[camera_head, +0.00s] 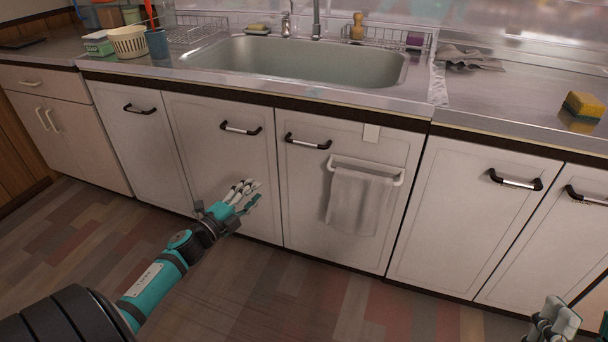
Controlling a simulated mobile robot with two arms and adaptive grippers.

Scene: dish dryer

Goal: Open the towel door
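The towel door (304,196) is a white cabinet door under the sink, closed, with a dark-ended metal handle (308,141) near its upper left. A grey-white towel (352,205) hangs from a white rail (366,169) on its front. My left gripper (256,192) is in front of the neighbouring door to the left, below and left of the towel door's handle. It is empty and its fingers look spread apart. My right gripper (553,318) is at the bottom right edge, partly cut off, so its finger state is unclear.
A steel sink (300,62) sits in the counter above. More closed doors with similar handles stand on both sides, such as the right one (515,180). A yellow sponge (583,105), a cloth (468,58) and a basket (129,41) lie on the counter. The floor ahead is clear.

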